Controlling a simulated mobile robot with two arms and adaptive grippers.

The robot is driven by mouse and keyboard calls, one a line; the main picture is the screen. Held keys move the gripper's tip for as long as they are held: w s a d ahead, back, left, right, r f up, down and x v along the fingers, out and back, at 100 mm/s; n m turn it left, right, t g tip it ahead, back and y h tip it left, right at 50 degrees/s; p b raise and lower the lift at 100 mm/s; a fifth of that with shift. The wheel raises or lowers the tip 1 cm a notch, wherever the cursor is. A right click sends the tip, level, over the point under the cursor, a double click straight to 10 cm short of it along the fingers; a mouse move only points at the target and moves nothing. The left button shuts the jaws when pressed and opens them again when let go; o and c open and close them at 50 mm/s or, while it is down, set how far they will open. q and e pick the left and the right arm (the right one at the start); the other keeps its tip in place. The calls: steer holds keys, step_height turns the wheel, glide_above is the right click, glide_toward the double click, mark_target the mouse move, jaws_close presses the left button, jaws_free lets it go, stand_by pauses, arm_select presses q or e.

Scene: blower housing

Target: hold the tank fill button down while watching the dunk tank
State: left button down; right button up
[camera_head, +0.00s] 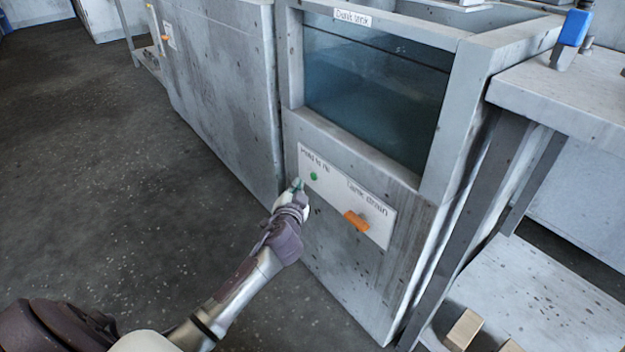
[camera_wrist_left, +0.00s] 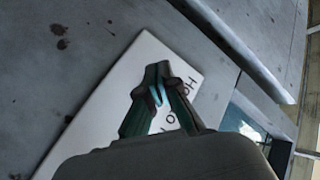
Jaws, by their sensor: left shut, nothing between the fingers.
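The dunk tank (camera_head: 375,90) is a grey metal cabinet with a glass window, labelled "Dunk tank". Bluish water shows behind the glass; its exact level is hard to tell. Below is a white panel (camera_head: 335,200) with a green round fill button (camera_head: 313,176) under the "Hold to fill" label. My left gripper (camera_head: 297,184) is shut and empty at the panel's left edge, just left of the button; contact cannot be told. In the left wrist view the shut fingers (camera_wrist_left: 158,75) stand before the white panel (camera_wrist_left: 105,100), and the button is hidden. My right gripper is not in view.
An orange drain handle (camera_head: 356,221) sits on the same panel, right of the button. A grey bench (camera_head: 575,90) with a blue-topped tool (camera_head: 574,30) stands at the right, with blocks (camera_head: 463,329) on its lower shelf. The floor (camera_head: 130,200) at the left is clear.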

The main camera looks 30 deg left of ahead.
mark_target(313, 176)
arm_select(q)
steer(key=shift+w+d, duration=0.35)
steer(key=shift+w, duration=0.4)
steer(key=shift+w, duration=0.15)
stand_by(0.8)
steer(key=shift+w+d, duration=0.15)
steer(key=shift+w, duration=0.1)
steer(key=shift+w+d+b, duration=0.15)
steer(key=shift+w+b, duration=0.15)
steer(key=shift+w, duration=0.05)
stand_by(5.7)
